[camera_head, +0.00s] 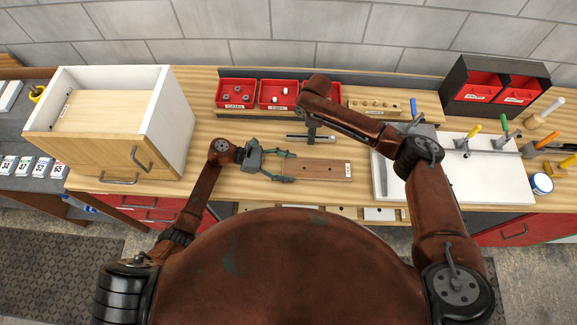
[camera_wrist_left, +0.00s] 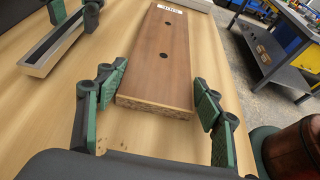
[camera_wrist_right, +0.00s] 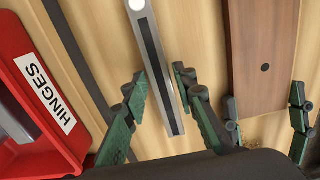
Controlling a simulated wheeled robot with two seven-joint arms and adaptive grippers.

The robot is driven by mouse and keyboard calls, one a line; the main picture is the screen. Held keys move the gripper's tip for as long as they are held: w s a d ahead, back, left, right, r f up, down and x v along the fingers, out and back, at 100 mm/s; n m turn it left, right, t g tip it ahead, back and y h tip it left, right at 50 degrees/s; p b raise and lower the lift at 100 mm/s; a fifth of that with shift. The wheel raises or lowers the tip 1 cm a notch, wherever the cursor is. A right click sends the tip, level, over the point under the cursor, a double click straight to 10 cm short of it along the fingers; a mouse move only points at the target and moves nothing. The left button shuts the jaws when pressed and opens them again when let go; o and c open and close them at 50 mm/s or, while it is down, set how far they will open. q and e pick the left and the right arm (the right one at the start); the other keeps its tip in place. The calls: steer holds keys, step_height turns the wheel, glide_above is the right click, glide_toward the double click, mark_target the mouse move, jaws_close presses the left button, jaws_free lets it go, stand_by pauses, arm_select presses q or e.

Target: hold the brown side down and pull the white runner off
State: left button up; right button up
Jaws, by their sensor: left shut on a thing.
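The brown side (camera_head: 320,169) lies flat on the wooden bench, with a white label at its right end in the head view. My left gripper (camera_head: 289,168) is shut on its near end; the left wrist view shows the fingers at both long edges of the brown side (camera_wrist_left: 165,60). The runner (camera_wrist_right: 152,50), a pale grey strip with a dark slot, lies beside the brown side, apart from it. My right gripper (camera_wrist_right: 160,77) points down with its fingers on either side of the runner, a gap showing at one finger. The arm partly hides this in the head view.
Red bins (camera_head: 237,93) stand behind the runner; one labelled HINGES (camera_wrist_right: 40,90) is close to my right gripper. A wooden drawer box (camera_head: 105,120) stands at left. A white board (camera_head: 480,180) with tools lies at right.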

steer(key=shift+o, duration=1.4)
step_height(320, 180, up, 12)
arm_select(q)
steer(key=o, duration=1.5)
steer(key=shift+c, duration=0.2)
steer(key=shift+a, duration=0.1)
steer(key=v, duration=0.7)
steer(key=shift+a+r, duration=0.1)
